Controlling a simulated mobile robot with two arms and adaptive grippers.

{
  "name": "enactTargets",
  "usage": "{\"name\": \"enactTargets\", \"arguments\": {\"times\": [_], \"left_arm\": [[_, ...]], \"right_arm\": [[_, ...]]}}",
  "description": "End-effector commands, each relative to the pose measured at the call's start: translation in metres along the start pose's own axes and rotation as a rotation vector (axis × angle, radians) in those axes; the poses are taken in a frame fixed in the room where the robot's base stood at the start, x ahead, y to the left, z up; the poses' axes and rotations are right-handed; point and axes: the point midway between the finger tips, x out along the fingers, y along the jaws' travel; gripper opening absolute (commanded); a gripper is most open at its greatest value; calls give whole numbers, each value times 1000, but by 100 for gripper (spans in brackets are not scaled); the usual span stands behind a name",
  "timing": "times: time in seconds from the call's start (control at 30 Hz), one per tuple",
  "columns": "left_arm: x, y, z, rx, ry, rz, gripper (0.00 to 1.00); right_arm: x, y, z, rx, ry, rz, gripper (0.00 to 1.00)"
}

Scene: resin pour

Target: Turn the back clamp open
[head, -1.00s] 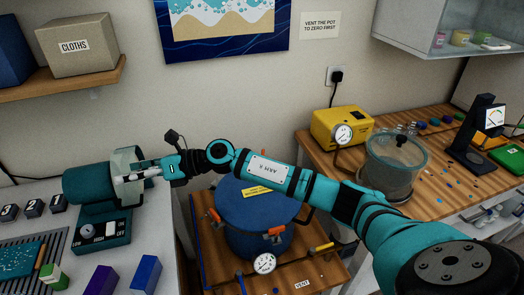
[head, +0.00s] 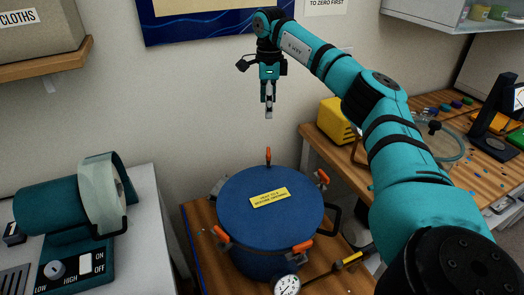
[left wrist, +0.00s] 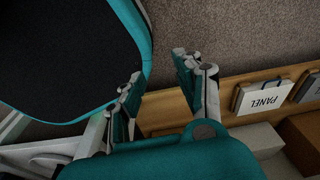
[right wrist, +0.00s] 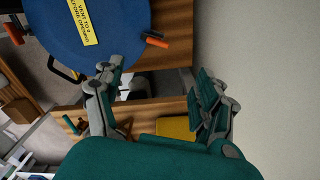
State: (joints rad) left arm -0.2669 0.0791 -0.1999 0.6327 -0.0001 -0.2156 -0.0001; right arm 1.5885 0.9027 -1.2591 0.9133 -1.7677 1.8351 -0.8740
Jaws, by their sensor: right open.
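The blue pot (head: 255,215) stands on a low wooden stand, with a yellow label on its lid. Several orange-handled clamps sit around its rim. The back clamp (head: 267,157) is on the wall side, its orange handle pointing up in the head view. It also appears as an orange handle (right wrist: 157,41) at the lid's edge in the right wrist view. My right gripper (head: 268,112) hangs pointing down above the back clamp, apart from it. Its fingers (right wrist: 160,100) are spread and empty. My left gripper shows only in the left wrist view (left wrist: 160,90), fingers apart, nothing between them.
A pressure gauge (head: 286,285) is at the pot's front. A yellow pump (head: 335,120) stands on the bench at right, partly behind my right arm. A teal machine with a drum (head: 65,210) is on the left table. The wall is close behind the pot.

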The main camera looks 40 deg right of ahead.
Motion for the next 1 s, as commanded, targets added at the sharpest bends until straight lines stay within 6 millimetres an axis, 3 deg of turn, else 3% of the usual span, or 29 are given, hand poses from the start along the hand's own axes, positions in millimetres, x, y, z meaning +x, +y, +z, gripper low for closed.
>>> {"name": "enactTargets", "arguments": {"times": [0.2, 0.3, 0.43, 0.7, 1.0], "left_arm": [[-9, 8, 49, 0, -74, 10, 35], [-13, 10, 61, 0, -91, 12, 35], [-16, 9, 54, 0, -81, 11, 35], [-20, 3, 15, 0, -23, 5, 35], [-24, 5, 30, 0, -47, 7, 35]], "right_arm": [[39, 1, 0, -2, 3, 4, 73], [61, 1, 0, -3, 3, 5, 73], [89, 1, 1, -2, 2, 4, 73], [142, 2, 1, -2, 1, 3, 73], [165, 1, 2, -2, -3, 1, 73]]}}
